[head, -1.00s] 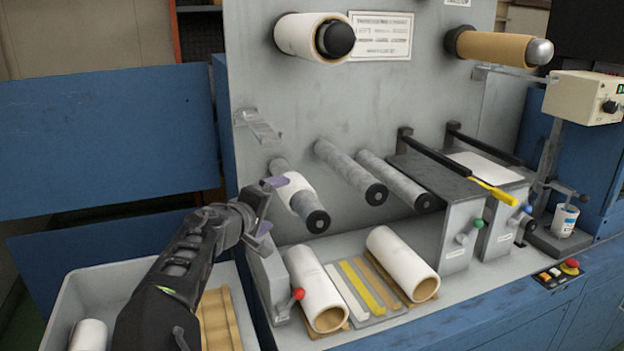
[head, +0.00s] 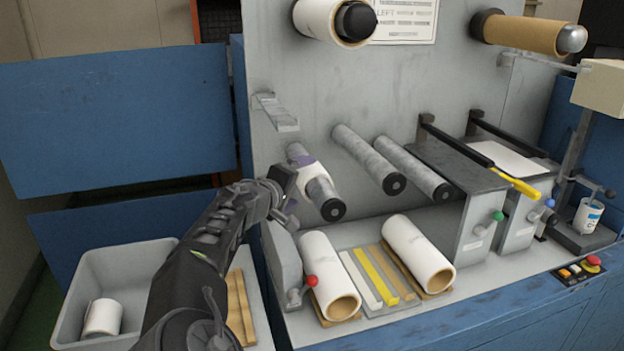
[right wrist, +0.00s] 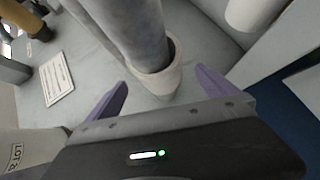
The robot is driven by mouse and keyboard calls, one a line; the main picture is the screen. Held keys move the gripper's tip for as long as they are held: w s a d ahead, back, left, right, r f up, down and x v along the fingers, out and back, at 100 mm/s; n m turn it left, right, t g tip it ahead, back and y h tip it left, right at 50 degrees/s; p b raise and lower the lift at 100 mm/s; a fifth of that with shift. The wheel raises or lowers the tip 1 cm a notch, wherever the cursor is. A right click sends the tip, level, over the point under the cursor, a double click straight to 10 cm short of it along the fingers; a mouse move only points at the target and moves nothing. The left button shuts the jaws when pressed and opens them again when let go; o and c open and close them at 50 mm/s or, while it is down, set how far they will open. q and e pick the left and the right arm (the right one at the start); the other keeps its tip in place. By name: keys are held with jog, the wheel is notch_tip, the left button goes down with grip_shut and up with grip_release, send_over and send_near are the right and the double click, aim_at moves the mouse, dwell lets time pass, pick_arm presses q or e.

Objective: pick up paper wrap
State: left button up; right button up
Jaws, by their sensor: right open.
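The paper wrap (head: 315,172) is a pale sleeve around a grey roller (head: 325,190) that sticks out of the machine's panel. In the right wrist view the wrap (right wrist: 159,88) shows as a short white ring around the roller. My right gripper (head: 296,184) is open at the left side of this roller. In the right wrist view its purple fingertips (right wrist: 162,92) stand on either side of the wrap, with gaps between. In the head view the gripper partly hides the wrap. My left gripper is not in view.
A grey bin (head: 75,285) holding a white roll (head: 103,318) stands at lower left. Two white rolls (head: 320,262) (head: 410,250) lie below the rollers, with a red-knobbed lever (head: 296,292) close by. Two more grey rollers (head: 365,155) (head: 410,165) project to the right.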

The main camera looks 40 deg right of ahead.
jog(key=shift+w+d, duration=0.1)
jog(key=shift+d, duration=0.2)
jog(key=p+x, duration=0.2)
jog(key=x, duration=0.2)
jog(key=shift+w+d+f, duration=0.1)
jog(key=shift+d, duration=0.2)
jog(key=shift+c, duration=0.4)
jog(key=c, duration=1.4)
jog(key=shift+r, duration=0.2)
